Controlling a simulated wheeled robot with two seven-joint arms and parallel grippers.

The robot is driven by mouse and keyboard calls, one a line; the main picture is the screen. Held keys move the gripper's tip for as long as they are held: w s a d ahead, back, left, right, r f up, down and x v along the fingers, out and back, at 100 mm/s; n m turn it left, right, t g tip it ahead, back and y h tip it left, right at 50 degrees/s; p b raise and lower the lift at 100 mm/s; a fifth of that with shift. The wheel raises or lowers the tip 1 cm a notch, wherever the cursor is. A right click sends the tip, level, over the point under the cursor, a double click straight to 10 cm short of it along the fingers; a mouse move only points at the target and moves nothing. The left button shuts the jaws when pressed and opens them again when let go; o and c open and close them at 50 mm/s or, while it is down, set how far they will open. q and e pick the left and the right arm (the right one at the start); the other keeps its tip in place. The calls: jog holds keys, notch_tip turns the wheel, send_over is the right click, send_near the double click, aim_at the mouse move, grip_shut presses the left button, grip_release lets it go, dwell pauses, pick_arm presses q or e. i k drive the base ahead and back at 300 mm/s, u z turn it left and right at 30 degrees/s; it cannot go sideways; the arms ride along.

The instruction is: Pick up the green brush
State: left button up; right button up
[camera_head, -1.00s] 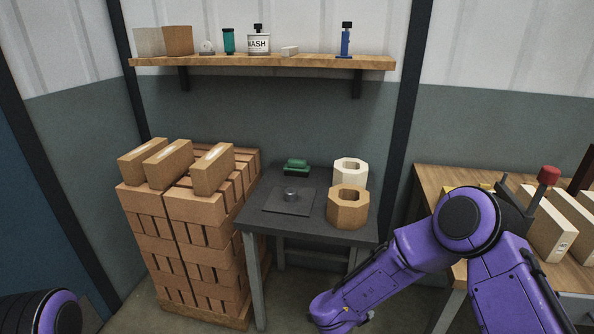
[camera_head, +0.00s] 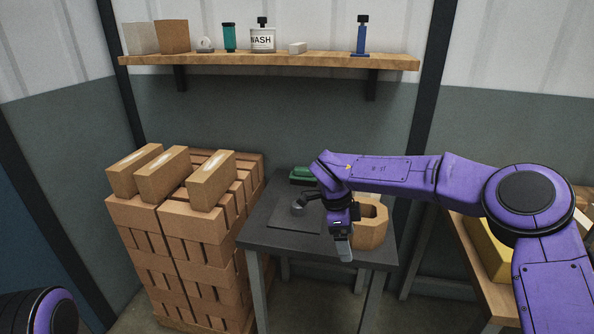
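The green brush (camera_head: 302,175) lies at the back of the dark side table (camera_head: 268,238). Its right part is hidden behind my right arm. My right gripper (camera_head: 322,228) hangs over the table, in front of the brush and apart from it. Its fingers look spread, with nothing seen between them. My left gripper is out of view; only a piece of my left arm shows at the bottom left.
A grey cylinder (camera_head: 298,208) on a dark plate stands beside the gripper. A tan octagonal ring (camera_head: 373,228) stands just right of it. Stacked bricks (camera_head: 185,235) rise left of the table. A wooden shelf (camera_head: 270,62) with bottles hangs above. A workbench is at right.

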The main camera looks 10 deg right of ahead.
aim_at(301, 176)
jog(key=i, duration=1.6)
